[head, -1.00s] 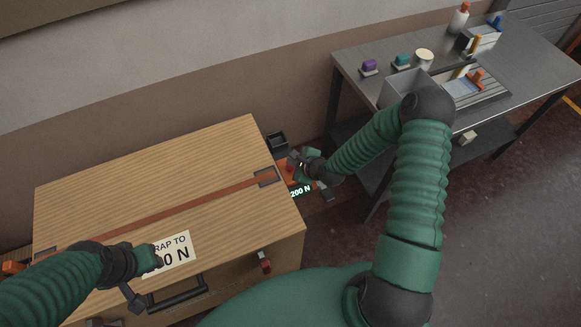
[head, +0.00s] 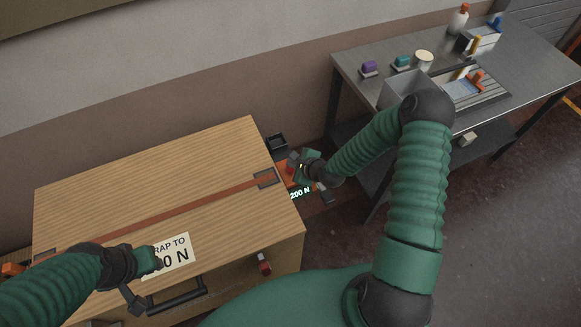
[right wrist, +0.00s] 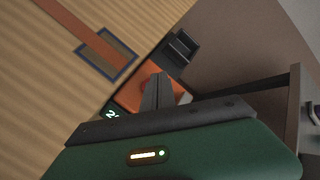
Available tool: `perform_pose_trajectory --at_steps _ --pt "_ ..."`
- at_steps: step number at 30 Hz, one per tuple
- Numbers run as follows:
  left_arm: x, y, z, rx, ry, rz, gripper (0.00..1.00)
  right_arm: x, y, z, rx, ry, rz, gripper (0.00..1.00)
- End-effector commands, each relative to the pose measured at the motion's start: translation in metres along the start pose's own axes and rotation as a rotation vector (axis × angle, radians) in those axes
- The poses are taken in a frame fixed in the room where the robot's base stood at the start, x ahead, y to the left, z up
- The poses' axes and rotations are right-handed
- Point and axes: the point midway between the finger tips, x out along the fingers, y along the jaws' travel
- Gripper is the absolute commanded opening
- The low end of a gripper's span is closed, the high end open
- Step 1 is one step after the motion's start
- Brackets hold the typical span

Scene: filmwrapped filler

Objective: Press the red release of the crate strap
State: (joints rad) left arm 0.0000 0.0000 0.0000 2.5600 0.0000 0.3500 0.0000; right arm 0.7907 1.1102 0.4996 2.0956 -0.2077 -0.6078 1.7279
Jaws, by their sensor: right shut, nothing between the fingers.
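The wooden crate (head: 120,210) carries an orange-brown strap (head: 200,202) across its lid. The strap runs over a dark edge plate to an orange tensioner (head: 284,179) at the crate's right end. The tensioner also shows in the right wrist view (right wrist: 138,84). Its green readout (head: 300,193) says 200 N. A red part, seemingly the release (head: 291,168), is partly hidden by my right gripper (head: 296,164). In the right wrist view the shut, empty fingers (right wrist: 158,82) overlap the tensioner; I cannot tell whether they touch it. My left gripper (head: 140,280) is over the crate's front left, its fingers unclear.
A black open box (head: 277,142) sits behind the tensioner. A metal workbench (head: 350,65) with a grey bin and small coloured items stands at the right. The crate front has a black handle (head: 178,300) and a red-tipped fitting (head: 264,264). Floor at the right is clear.

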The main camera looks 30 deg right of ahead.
Motion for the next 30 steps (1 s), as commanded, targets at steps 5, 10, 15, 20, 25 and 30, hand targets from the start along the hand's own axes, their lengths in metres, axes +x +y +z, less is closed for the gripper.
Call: perform_pose_trajectory --at_steps 5,10,15,20,25,30 --pt "0.0 0.0 0.0 0.0 0.0 0.0 0.36 0.0 0.0001 0.0 0.0 0.0 0.0 0.0" --pt "0.0 0.0 0.0 0.0 0.0 0.0 0.36 0.0 0.0 0.0 0.0 0.0 0.0 0.0" --pt "0.0 0.0 0.0 0.0 0.0 0.0 0.36 0.0 0.0 0.0 0.0 0.0 0.0 0.0" --pt "0.0 0.0 0.0 0.0 0.0 0.0 0.36 0.0 0.0 0.0 0.0 0.0 0.0 0.0" --pt "0.0021 0.0 0.0005 0.0 0.0 0.0 0.36 0.0023 0.0023 -0.0019 0.0 0.0 0.0 0.0" --pt "0.0035 0.0 0.0008 0.0 0.0 0.0 0.36 0.0046 0.0049 -0.0036 0.001 0.0 0.001 0.0"
